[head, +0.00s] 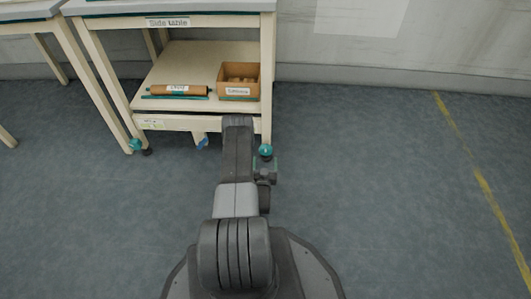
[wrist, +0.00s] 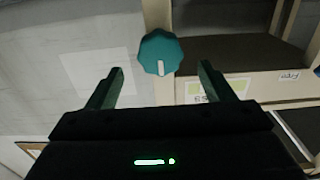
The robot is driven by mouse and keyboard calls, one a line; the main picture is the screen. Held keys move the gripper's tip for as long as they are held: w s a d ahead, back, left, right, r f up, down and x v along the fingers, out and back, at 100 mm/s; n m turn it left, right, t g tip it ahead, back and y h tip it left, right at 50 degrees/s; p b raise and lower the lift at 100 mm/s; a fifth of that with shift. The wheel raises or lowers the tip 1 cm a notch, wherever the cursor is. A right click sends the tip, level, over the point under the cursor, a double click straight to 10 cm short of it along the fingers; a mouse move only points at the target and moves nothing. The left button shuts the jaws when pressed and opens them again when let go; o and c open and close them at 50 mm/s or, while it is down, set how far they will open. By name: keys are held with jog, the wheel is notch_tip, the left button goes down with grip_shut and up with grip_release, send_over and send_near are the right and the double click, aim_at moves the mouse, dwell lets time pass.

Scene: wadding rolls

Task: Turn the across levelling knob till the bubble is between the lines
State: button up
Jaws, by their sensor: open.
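A teal, faceted knob (wrist: 160,50) with a white mark on its face shows in the wrist view. My gripper (wrist: 161,70) is open, its two dark fingers to either side of the knob with gaps visible. I cannot tell how far the fingertips are from it in depth. In the head view one teal knob (head: 265,150) is at the side table's right front leg and another teal knob (head: 135,145) at its left front leg. Which is the across knob is not readable. A yellow-green label or level (wrist: 220,88) is right of the knob; no bubble can be made out.
The side table (head: 205,119) carries a brown roll (head: 180,90) and an open cardboard box (head: 239,90) on its lower shelf. A blue item (head: 201,141) is under the shelf. Another table stands at left. Floor at right is clear, with a yellow line (head: 480,180).

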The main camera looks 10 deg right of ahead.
aim_at(266, 152)
jog(key=b+x, duration=0.2)
jog(key=x, duration=0.5)
jog(key=shift+w, duration=0.1)
jog(key=c, duration=0.9)
